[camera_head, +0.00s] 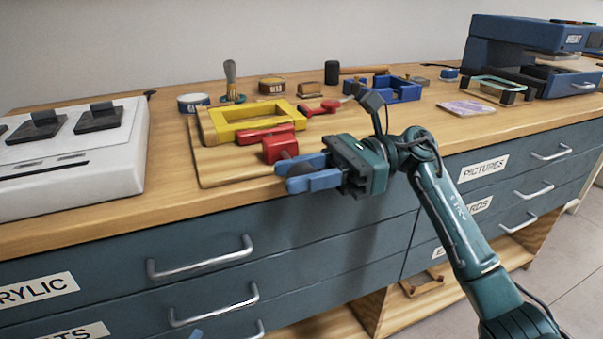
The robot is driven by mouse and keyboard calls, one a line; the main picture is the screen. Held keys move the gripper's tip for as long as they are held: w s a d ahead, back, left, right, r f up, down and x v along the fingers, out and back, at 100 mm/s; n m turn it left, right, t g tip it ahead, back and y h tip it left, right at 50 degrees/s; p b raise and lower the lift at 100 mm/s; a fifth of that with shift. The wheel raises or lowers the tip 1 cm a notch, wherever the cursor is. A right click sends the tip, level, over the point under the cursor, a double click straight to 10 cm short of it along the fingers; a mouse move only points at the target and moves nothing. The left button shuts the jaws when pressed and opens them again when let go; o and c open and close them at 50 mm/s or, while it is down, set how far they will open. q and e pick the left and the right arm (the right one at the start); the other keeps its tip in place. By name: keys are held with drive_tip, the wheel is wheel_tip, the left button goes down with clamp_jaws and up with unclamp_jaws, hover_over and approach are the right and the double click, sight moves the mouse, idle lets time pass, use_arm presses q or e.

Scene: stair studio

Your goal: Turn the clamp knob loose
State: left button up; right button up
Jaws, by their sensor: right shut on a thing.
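A red clamp (279,147) sits at the front edge of a wooden board (217,167), beside a yellow frame (222,124). My right gripper (284,178) reaches in from the right at the bench's front edge, its blue fingers just in front of the clamp. It is shut on the clamp knob, which the fingers mostly hide. How far the knob is turned cannot be seen.
A white box with dark switches (125,150) stands on the left. Tins, a brush and a blue fixture (404,91) stand behind the board. A blue press (487,48) is at the far right. Drawer handles (200,264) stick out below the bench top.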

drive_tip(key=shift+s+f+h, duration=0.1)
drive_tip(key=shift+s+h, duration=0.15)
drive_tip(key=shift+h, duration=0.15)
drive_tip(key=shift+h, duration=1)
drive_tip(key=shift+t+h+p, duration=0.5)
drive_tip(key=shift+h, duration=0.6)
drive_tip(key=shift+h+p, duration=0.3)
drive_tip(key=shift+h, duration=0.3)
use_arm(q)
drive_tip(key=shift+a+n+g+y, duration=0.3)
drive_tip(key=shift+n+g+y, duration=0.1)
drive_tip(key=shift+g, duration=0.2)
use_arm(e)
drive_tip(key=shift+t, duration=0.3)
use_arm(q)
drive_tip(key=shift+f, duration=0.2)
use_arm(e)
drive_tip(key=shift+s+f+h, duration=0.1)
drive_tip(key=shift+f+h, duration=0.05)
drive_tip(key=shift+h, duration=0.25)
